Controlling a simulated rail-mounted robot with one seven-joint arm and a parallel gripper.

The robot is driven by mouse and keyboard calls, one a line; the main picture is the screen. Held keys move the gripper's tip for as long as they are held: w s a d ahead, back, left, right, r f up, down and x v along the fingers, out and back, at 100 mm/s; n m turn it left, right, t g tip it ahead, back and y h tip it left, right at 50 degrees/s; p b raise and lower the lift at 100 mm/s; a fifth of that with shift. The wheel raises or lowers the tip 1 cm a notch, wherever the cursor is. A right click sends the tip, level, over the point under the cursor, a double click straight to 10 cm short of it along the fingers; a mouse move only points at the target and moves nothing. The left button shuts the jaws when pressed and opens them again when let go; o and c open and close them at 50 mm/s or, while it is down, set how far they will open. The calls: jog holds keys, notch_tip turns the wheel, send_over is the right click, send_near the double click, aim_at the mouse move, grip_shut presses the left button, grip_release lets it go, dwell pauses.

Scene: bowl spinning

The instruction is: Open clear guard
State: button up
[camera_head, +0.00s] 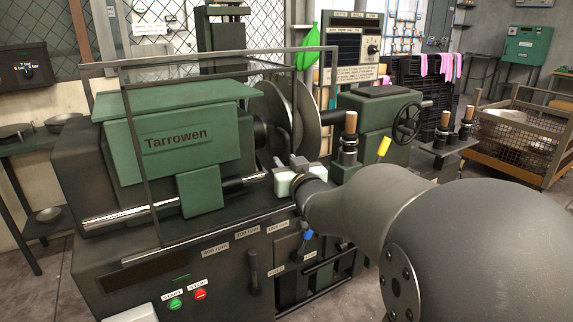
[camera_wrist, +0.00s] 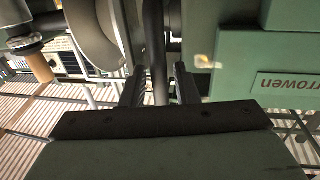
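The clear guard (camera_head: 127,110) is a see-through panel in a thin dark frame, standing in front of the green lathe headstock marked Tarrowen (camera_head: 178,140). Its top bars run along above the headstock. My gripper is at the guard's right part, near the spinning disc, partly hidden by my arm in the head view. In the wrist view my gripper (camera_wrist: 158,88) has its two fingers apart, with a dark bar (camera_wrist: 155,45) running between them. Gaps show on both sides of the bar. The bar looks like part of the guard's frame, but I cannot tell for certain.
The large round disc (camera_head: 272,120) stands right of the headstock, with the green tailstock (camera_head: 378,120) and its handwheel (camera_head: 407,121) beyond. Green START (camera_head: 174,304) and red STOP (camera_head: 200,295) buttons and a lever (camera_head: 254,272) are on the front. A wire crate (camera_head: 515,140) stands far right.

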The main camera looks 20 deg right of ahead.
jog(key=shift+s, duration=0.1)
jog(key=s+p, duration=0.1)
jog(key=s, duration=1)
jog(key=shift+s, duration=0.4)
jog(key=shift+a, duration=0.1)
jog(key=s+a+f+g+p, duration=0.1)
jog(key=s+a+g+p, duration=0.4)
jog(key=s+g+p, duration=0.3)
jog(key=s+a+f+g+p, duration=0.1)
jog(key=s+a+g+p, duration=0.4)
jog(key=s+g+p, duration=0.4)
jog(key=s, duration=0.2)
jog(key=shift+s+a+f+n+g+y, duration=0.15)
jog(key=shift+s+n+g+y, duration=0.15)
